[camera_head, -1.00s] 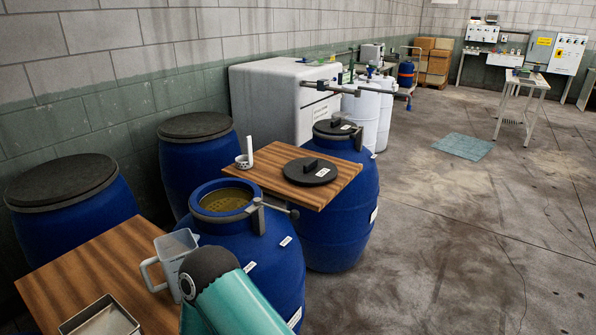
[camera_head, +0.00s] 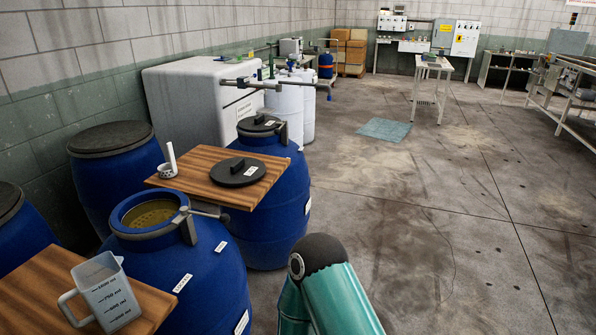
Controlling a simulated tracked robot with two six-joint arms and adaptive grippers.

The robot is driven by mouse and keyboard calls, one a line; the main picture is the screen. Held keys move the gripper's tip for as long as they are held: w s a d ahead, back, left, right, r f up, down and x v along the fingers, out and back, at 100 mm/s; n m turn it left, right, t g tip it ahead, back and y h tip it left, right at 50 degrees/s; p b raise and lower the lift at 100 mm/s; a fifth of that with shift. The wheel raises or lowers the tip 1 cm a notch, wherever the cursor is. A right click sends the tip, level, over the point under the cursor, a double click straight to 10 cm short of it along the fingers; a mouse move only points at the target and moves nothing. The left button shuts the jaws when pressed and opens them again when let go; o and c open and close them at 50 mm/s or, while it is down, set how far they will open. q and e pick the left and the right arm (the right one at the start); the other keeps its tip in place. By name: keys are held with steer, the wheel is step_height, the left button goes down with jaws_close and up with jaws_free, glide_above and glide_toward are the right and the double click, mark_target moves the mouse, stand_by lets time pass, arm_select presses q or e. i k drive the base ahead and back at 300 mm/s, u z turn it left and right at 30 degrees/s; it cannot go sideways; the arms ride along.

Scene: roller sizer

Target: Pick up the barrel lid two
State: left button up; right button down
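A round black lid (camera_head: 238,174) with a raised handle and a small white label lies flat on a wooden board (camera_head: 205,155). Another black lid (camera_head: 262,126) with a handle sits on the closed blue barrel (camera_head: 285,205) behind the board. I cannot tell which of these is barrel lid two. An open blue barrel (camera_head: 185,280) stands in front, with yellowish contents showing and a clamp on its rim. A teal link of my arm, with a dark rounded end, rises at the bottom centre. Neither gripper shows.
A clear measuring jug (camera_head: 108,290) stands on a nearer wooden board (camera_head: 38,295). A small white cup (camera_head: 168,171) with an upright white stick sits on the lid's board. More blue barrels line the left wall. The concrete floor (camera_head: 430,230) to the right is open.

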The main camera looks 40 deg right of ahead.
mark_target(240, 170)
steer(key=u, duration=0.75)
steer(key=i, duration=0.1)
steer(key=z, duration=1.6)
steer(key=k, duration=0.9)
steer(key=z, duration=0.2)
steer(key=i, duration=0.9)
steer(key=u, duration=0.2)
steer(key=k, duration=0.9)
steer(key=z, duration=0.15)
steer(key=i, duration=0.55)
